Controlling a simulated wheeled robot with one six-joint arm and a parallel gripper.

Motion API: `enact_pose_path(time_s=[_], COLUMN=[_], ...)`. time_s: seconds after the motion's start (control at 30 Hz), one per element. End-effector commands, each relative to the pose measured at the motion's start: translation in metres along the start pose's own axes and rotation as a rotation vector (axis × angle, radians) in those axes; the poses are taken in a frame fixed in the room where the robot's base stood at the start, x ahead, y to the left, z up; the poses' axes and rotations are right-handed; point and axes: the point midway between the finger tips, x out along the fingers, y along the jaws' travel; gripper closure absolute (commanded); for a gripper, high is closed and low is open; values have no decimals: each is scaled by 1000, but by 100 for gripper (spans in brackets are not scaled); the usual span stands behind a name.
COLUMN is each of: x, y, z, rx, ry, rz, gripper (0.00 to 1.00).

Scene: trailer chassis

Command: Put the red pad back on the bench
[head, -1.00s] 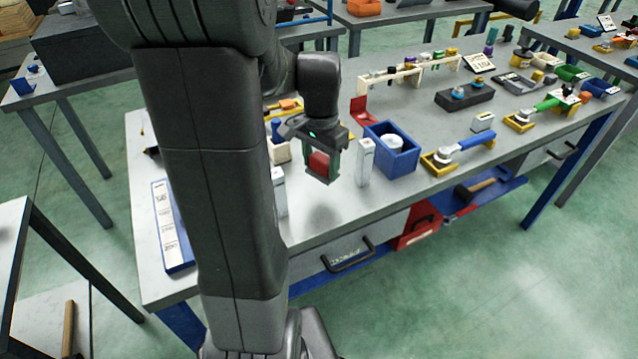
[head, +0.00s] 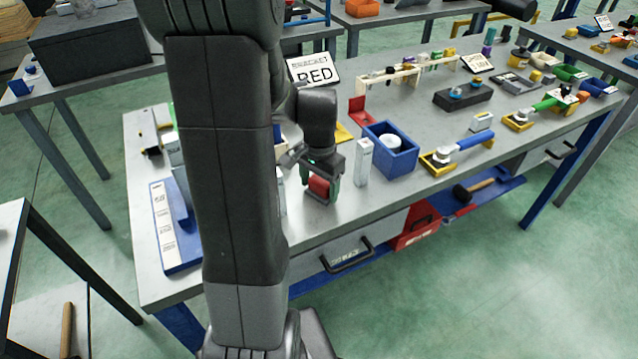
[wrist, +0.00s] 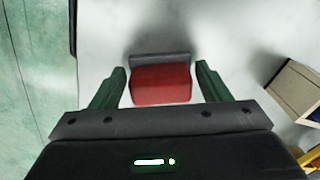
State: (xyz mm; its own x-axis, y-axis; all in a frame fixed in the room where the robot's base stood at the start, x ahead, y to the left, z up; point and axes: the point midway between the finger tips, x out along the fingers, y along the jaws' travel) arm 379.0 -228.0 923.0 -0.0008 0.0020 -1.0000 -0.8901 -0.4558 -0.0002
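The red pad (head: 319,186), a red block with a grey backing, is at the front part of the grey bench top (head: 345,215), between the fingers of my gripper (head: 321,194). In the wrist view the red pad (wrist: 161,86) sits between the two green fingers of my gripper (wrist: 161,70), with a narrow gap visible on each side. The fingers look open around it. The pad appears to rest on the bench; its underside is hidden.
A white upright block (head: 363,162) stands close to the right of my gripper, and a blue box (head: 402,160) beyond it. A sign reading RED (head: 313,70) stands behind. A blue-edged label board (head: 168,235) lies at left. Bare bench shows in front.

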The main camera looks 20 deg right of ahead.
Motion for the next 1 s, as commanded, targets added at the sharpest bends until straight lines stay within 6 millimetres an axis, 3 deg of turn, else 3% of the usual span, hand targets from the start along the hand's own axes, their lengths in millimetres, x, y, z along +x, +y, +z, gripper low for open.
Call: enact_pose_path(time_s=[0.43, 0.8, 1.0], x=[-9, -84, -114], y=[0, -1, 0], z=[0, -1, -1], rx=[0, 0, 0], ry=[1, 5, 2], rz=[-1, -4, -2], gripper=[22, 22, 22])
